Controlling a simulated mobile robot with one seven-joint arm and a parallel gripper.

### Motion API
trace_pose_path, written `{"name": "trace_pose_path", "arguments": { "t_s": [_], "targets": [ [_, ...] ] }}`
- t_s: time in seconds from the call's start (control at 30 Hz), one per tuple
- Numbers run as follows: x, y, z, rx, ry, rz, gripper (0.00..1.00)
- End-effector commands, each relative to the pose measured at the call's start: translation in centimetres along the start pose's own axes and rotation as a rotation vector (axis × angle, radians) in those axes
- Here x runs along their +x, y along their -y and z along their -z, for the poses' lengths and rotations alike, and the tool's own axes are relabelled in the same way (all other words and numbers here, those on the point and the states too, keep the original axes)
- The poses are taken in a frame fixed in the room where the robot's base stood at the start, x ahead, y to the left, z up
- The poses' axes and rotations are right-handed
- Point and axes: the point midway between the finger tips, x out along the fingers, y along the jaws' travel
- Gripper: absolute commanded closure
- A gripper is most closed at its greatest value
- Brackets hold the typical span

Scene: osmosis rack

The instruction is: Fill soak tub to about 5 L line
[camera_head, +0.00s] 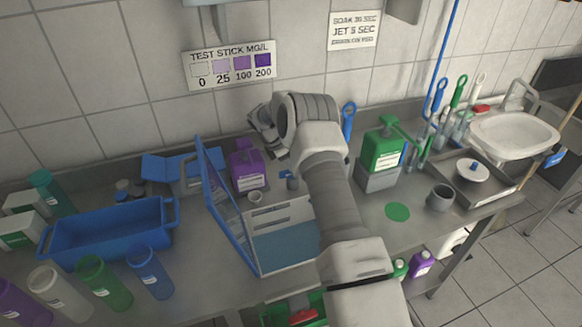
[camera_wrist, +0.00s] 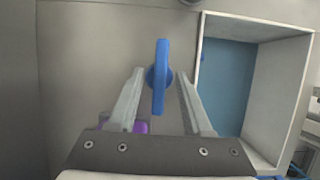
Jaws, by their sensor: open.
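The blue tub (camera_head: 110,235), likely the soak tub, stands on the left of the steel bench; its volume marks and any water cannot be made out. My gripper (camera_head: 264,128) is near the back wall, above and behind the purple jug (camera_head: 248,168). In the wrist view my gripper (camera_wrist: 160,75) is open, with a finger on each side of a blue lever-like handle (camera_wrist: 161,50). I cannot tell whether the fingers touch it. Part of the gripper is hidden in the head view.
An open white box (camera_head: 285,245) with a blue inner floor and a raised blue lid (camera_head: 225,200) stands mid-bench. Several coloured cylinders (camera_head: 103,280) line the front left. A green jug (camera_head: 383,150) and white sink (camera_head: 515,135) are to the right.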

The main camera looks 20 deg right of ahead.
Motion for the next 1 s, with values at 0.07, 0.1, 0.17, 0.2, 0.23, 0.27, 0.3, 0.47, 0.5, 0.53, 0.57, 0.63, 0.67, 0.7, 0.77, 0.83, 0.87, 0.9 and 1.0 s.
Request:
{"name": "trace_pose_path", "arguments": {
  "t_s": [0.07,0.1,0.17,0.2,0.23,0.27,0.3,0.47,0.5,0.53,0.57,0.63,0.67,0.7,0.77,0.83,0.87,0.9,1.0],
  "targets": [
    [-0.02,0.00,0.00,0.000,0.000,0.000,0.52],
    [-0.03,0.00,0.00,0.000,0.000,0.000,0.59],
    [-0.04,0.00,0.00,0.000,0.000,0.000,0.70],
    [-0.04,0.00,0.00,0.000,0.000,0.000,0.77],
    [-0.04,0.00,0.00,0.000,0.000,0.000,0.82],
    [-0.05,0.00,0.01,0.000,0.000,0.000,0.88],
    [-0.05,0.00,0.01,0.000,0.000,0.000,0.95],
    [-0.06,0.00,0.01,0.000,0.000,0.000,1.00],
    [-0.07,0.00,0.01,0.000,0.000,0.000,1.00],
    [-0.07,0.00,0.02,0.000,0.000,0.000,1.00],
    [-0.06,0.00,0.02,0.000,0.000,0.000,1.00],
    [0.02,-0.02,0.06,0.006,0.000,0.003,1.00],
    [0.09,-0.04,0.08,0.013,0.000,0.005,1.00],
    [0.21,-0.05,0.13,0.027,0.001,0.011,1.00],
    [0.36,-0.13,0.22,0.058,0.001,0.022,1.00],
    [0.52,-0.19,0.25,0.111,0.002,0.044,1.00],
    [0.58,-0.23,0.27,0.138,0.002,0.054,1.00],
    [0.59,-0.27,0.28,0.178,0.001,0.070,1.00],
    [0.36,-0.30,0.16,0.264,0.002,0.107,1.00]
  ]
}}
